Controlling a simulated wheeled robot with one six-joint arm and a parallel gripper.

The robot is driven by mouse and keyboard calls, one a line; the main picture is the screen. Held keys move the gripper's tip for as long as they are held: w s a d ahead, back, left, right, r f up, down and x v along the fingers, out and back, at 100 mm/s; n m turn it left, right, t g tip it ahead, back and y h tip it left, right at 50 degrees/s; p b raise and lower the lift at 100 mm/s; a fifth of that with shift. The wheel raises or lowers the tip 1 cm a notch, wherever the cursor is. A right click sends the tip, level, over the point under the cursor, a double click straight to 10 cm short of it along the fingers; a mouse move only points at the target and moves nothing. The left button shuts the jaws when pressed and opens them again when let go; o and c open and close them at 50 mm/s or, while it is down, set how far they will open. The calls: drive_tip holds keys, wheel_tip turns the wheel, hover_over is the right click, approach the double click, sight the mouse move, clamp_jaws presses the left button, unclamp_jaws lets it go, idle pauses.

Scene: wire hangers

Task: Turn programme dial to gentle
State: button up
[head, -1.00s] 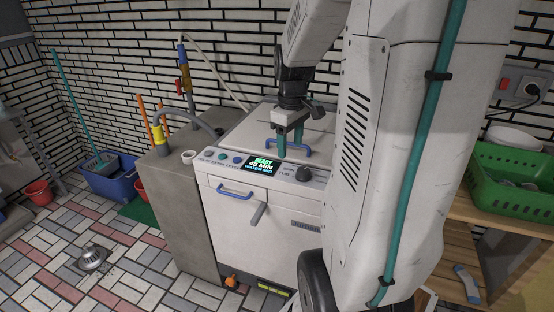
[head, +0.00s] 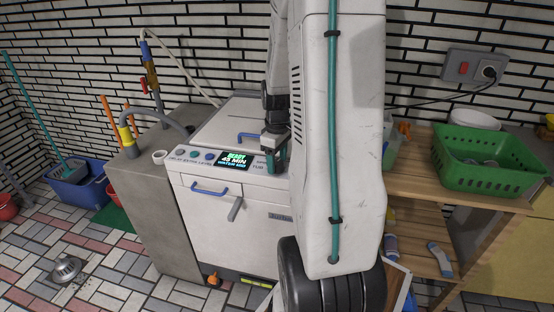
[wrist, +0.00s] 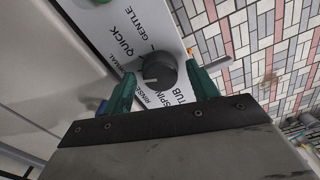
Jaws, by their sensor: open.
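The programme dial (wrist: 160,69) is a dark round knob on the white panel (wrist: 133,18) in the wrist view. Printed words around it include GENTLE, QUICK, RINSE and SPIN. A pale pointer line on it faces the lower left, away from GENTLE; its exact setting is unclear. My gripper (wrist: 163,82) is open, with one teal finger on each side of the dial; I cannot tell whether they touch it. In the head view my gripper (head: 276,154) is at the right of the washing machine's panel (head: 185,160), and the dial is hidden there.
The machine's lit display (head: 236,160) reads READY and 45 MIN. The lid is closed, with a blue handle (head: 247,136). A concrete block with a tap stands left. A wooden shelf with a green basket (head: 490,160) stands right.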

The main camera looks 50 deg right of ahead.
drive_tip(key=shift+c, duration=0.3)
drive_tip(key=c, duration=0.9)
drive_tip(key=shift+c, duration=0.2)
drive_tip(key=m, duration=1.2)
drive_tip(key=shift+a+m, duration=0.1)
drive_tip(key=shift+m, duration=1.7)
